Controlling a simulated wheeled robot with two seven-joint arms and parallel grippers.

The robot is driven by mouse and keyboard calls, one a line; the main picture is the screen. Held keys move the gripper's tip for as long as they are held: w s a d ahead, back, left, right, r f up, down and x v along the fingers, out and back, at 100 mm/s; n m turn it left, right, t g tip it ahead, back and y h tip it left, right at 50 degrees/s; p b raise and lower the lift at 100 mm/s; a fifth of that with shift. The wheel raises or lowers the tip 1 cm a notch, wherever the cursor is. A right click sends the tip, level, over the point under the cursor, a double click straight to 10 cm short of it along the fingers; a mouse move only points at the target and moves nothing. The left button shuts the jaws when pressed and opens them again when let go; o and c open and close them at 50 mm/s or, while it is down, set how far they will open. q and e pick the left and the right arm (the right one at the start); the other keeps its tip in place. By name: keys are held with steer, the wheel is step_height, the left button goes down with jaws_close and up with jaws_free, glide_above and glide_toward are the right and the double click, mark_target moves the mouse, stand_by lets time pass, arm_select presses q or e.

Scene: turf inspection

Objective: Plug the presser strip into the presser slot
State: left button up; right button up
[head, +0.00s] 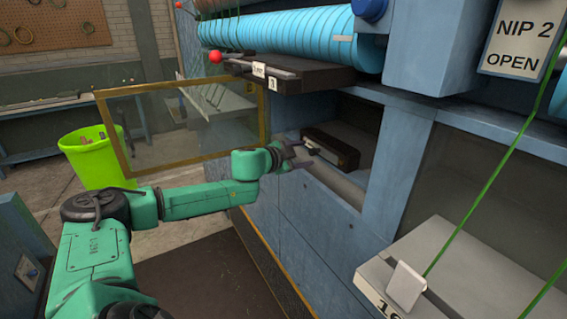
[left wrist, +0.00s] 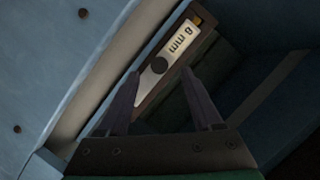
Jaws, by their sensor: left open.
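My left gripper (head: 298,154) reaches into a recess in the blue machine and is open. A dark block with a paler front edge (head: 346,153) lies in that recess, just beyond the fingers. In the left wrist view, a brown strip end with a white "8 mm" label (left wrist: 175,50) and a dark round spot shows between and beyond the open fingers (left wrist: 161,70). It looks like the presser strip; nothing is clamped. Whether the fingers touch it, I cannot tell. I cannot clearly identify the presser slot. My right gripper is out of view.
A pale roller or bar (head: 335,182) runs along the recess front. A dark ledge with labels (head: 310,78) sits above, under a light-blue roller (head: 285,35). A yellow-framed clear panel (head: 180,128) stands left of the recess. A pale block (head: 440,262) and green cords are at right.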

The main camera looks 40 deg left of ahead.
arm_select(q)
steer(key=b+v, duration=0.8)
steer(key=v, duration=0.3)
steer(key=shift+s, duration=0.3)
steer(key=shift+w+r, duration=0.1)
